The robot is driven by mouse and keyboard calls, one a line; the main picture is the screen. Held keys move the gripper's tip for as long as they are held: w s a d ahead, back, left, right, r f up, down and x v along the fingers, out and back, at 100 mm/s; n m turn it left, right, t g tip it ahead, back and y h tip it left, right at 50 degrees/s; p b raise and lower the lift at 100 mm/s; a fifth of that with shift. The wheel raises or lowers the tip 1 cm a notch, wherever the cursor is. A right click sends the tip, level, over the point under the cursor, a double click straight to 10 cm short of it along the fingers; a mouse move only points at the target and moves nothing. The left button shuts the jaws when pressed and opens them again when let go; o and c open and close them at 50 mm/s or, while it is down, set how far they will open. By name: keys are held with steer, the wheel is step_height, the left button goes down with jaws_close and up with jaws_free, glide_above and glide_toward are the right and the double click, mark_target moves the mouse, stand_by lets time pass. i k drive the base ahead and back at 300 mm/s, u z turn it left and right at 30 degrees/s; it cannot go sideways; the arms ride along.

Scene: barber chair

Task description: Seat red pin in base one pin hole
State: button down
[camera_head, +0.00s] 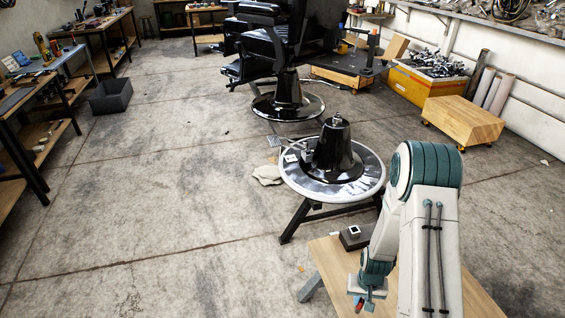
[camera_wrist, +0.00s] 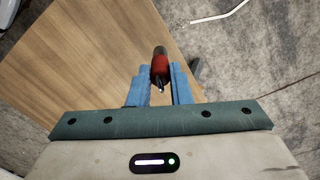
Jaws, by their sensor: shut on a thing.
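My gripper (camera_head: 366,293) is above the near wooden table in the head view. In the wrist view its blue fingers (camera_wrist: 160,82) are shut on the red pin (camera_wrist: 160,66), which has a dark end and a thin metal tip. A bit of red also shows at the fingers in the head view (camera_head: 358,302). A black cone-shaped chair base (camera_head: 334,150) stands on a round pale-rimmed disc (camera_head: 372,187) on a dark stand, beyond my gripper and apart from it. I cannot make out a pin hole in it.
The wooden table (camera_head: 470,285) lies under my arm, with a dark block (camera_head: 353,240) with a pale square top at its far edge. A barber chair (camera_head: 280,50) stands behind the base. A grey bin (camera_head: 110,96) is at left. The floor at left centre is mostly clear.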

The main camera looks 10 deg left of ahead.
mark_target(308, 159)
steer(key=u, duration=1.3)
steer(key=i, duration=3.15)
steer(key=z, duration=2.25)
steer(key=i, duration=0.45)
steer(key=z, duration=0.05)
